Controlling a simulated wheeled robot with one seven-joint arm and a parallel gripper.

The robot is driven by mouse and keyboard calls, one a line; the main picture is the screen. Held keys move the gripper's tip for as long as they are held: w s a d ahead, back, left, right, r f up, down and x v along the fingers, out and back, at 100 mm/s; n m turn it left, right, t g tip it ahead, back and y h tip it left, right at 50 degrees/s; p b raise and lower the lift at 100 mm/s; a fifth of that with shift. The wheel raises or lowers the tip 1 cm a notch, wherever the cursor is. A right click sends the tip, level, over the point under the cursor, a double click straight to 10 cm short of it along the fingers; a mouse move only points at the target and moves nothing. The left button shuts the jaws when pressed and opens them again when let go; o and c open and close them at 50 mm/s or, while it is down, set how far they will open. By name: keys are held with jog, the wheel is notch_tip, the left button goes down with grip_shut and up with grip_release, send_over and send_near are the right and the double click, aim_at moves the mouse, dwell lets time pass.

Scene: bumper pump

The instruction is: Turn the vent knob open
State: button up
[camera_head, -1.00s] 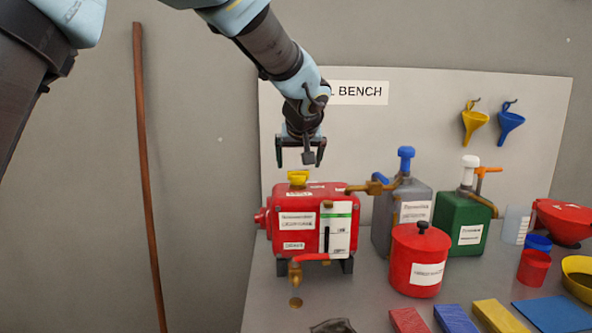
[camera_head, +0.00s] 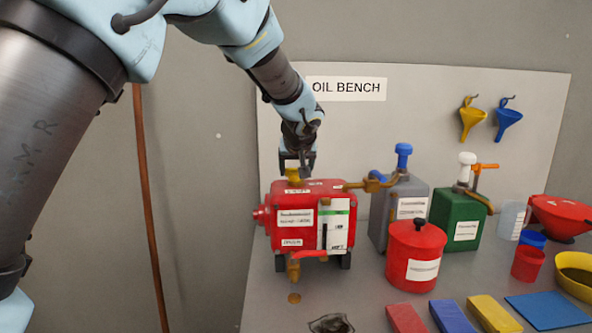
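A small yellow knob (camera_head: 293,176), which I take to be the vent knob, sits on top of the red tank (camera_head: 268,192) on the bench. My gripper (camera_head: 296,168) points down right at the knob, with its fingers low around or just in front of it. The fingers show apart, one left of the knob and one right of it. I cannot tell whether they touch it. The fingers partly hide the knob, and its turn angle is not clear.
A brass tap with a red lever (camera_head: 308,254) is on the tank's front. To the right stand a grey can (camera_head: 383,222), a green can (camera_head: 459,208) and a red lidded pot (camera_head: 414,247). A backboard (camera_head: 430,110) rises close behind.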

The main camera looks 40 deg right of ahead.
jog(key=c, duration=0.8)
jog(key=shift+c, duration=0.2)
jog(key=shift+f+b, duration=0.15)
jog(key=shift+b, duration=0.4)
jog(key=shift+d+f+n+t+y+b, duration=0.15)
jog(key=shift+n+t+y+b, duration=0.15)
jog(key=shift+n+b, duration=0.5)
jog(key=n+y+b, duration=0.1)
jog(key=b, duration=0.2)
jog(key=shift+n+t+y, duration=0.3)
jog(key=shift+n+t, duration=0.1)
jog(key=n+y, duration=0.2)
jog(key=n, duration=0.1)
jog(key=shift+r+n+t+y+p, duration=0.3)
jog(key=shift+r+y, duration=0.1)
jog(key=shift+n+y+p, duration=1.1)
jog(key=shift+n+p, duration=0.2)
jog(key=shift+n, duration=0.1)
jog(key=shift+f, duration=0.1)
jog(key=o, duration=1.3)
